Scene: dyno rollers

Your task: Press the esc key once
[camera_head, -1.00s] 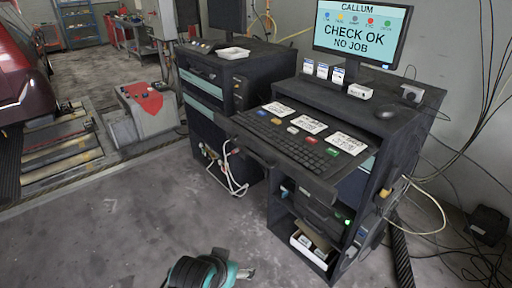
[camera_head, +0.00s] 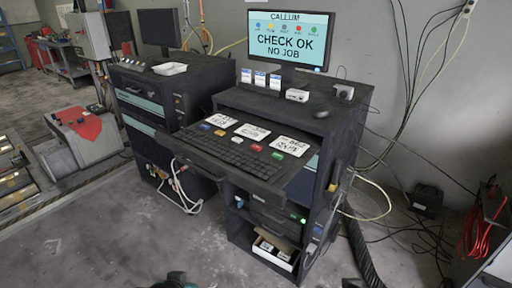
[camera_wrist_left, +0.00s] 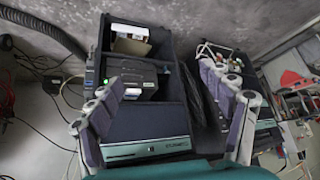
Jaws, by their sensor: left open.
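The esc key is too small to tell apart. My left gripper (camera_wrist_left: 160,72) is open and empty in the left wrist view, its grey fingers spread in front of the cabinet's lower shelves. The keyboard is not clear in that view. My right gripper is not in view.
A monitor (camera_head: 290,40) reading CHECK OK, NO JOB stands above the keyboard. Cables hang at right and below the left cabinet (camera_head: 185,92). The floor in front is clear.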

